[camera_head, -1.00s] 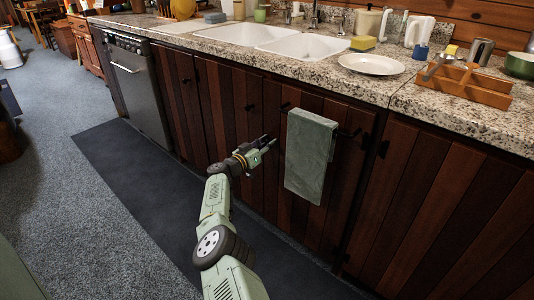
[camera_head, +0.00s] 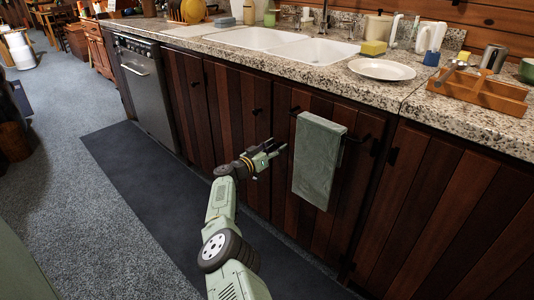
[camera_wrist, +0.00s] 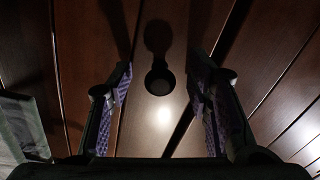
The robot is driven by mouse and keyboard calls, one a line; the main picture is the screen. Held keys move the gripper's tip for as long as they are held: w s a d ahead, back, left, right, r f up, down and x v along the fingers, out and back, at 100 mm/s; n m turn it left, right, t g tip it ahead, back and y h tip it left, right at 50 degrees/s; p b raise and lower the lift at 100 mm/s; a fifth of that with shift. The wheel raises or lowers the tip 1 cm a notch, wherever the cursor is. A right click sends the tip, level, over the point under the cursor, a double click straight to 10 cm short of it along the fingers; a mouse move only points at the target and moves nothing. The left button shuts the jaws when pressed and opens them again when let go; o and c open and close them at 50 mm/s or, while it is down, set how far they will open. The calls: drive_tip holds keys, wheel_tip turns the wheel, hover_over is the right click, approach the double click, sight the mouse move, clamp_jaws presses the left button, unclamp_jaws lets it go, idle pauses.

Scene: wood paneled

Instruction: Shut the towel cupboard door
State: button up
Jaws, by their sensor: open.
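The towel cupboard door (camera_head: 283,180) has dark red-brown vertical planks, and a grey-green towel (camera_head: 319,160) hangs from its dark rail. It looks nearly flush with the cabinet front; I cannot tell whether a small gap is left. My gripper (camera_head: 279,150) is open and empty, just left of the towel, in front of the door's left edge. In the wrist view my gripper's two fingers (camera_wrist: 162,105) stand apart, with a round dark knob (camera_wrist: 160,80) beyond and between them. The towel also shows at the left of the wrist view (camera_wrist: 20,128). Contact with the door cannot be told.
Neighbouring plank doors stand left (camera_head: 235,110) and right (camera_head: 445,220), both looking shut. A granite counter (camera_head: 380,95) runs above, with a white double sink (camera_head: 318,51), a plate (camera_head: 382,69) and a wooden caddy (camera_head: 478,90). The dark floor mat (camera_head: 140,170) is clear.

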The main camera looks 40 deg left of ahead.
drive_tip(key=s+a, duration=0.1)
drive_tip(key=s, duration=1)
drive_tip(key=shift+s+a, duration=0.25)
drive_tip(key=shift+s, duration=0.15)
